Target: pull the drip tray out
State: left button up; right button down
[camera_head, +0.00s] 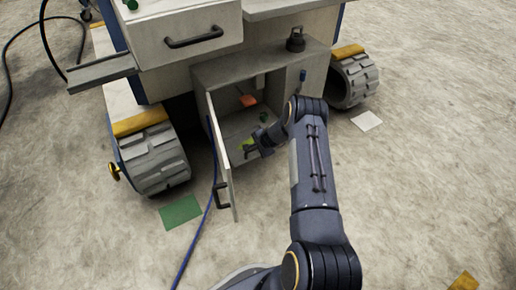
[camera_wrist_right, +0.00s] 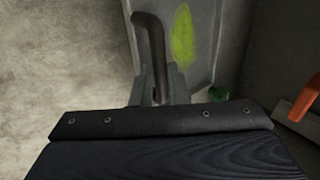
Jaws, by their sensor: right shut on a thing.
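A grey tray-like panel (camera_wrist_right: 207,50) with a yellow-green patch fills the upper middle of the right wrist view. I take it for the drip tray. A dark curved handle (camera_wrist_right: 149,38) stands at its left edge. My right gripper (camera_wrist_right: 158,88) is shut on this handle. In the head view my right gripper (camera_head: 251,149) reaches into the open lower compartment, just inside the door. A small yellow-green patch (camera_head: 248,141) shows beside it. The gripper and arm hide part of the tray there. My left gripper is not in view.
The cabinet door (camera_head: 221,155) is open, standing left of my right arm, with a black handle (camera_head: 221,196). An orange object (camera_head: 248,100) is inside the compartment. A dark bottle-like object (camera_head: 295,39) stands on its top. Tracked wheels (camera_head: 155,160) flank it. A blue cable (camera_head: 196,228) lies on the floor in front.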

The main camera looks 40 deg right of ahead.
jog(key=c, duration=1.4)
grip_release()
jog(key=p+v, duration=0.3)
jog(key=v, duration=0.4)
jog(key=shift+s+r, duration=0.2)
jog(key=shift+r, duration=0.1)
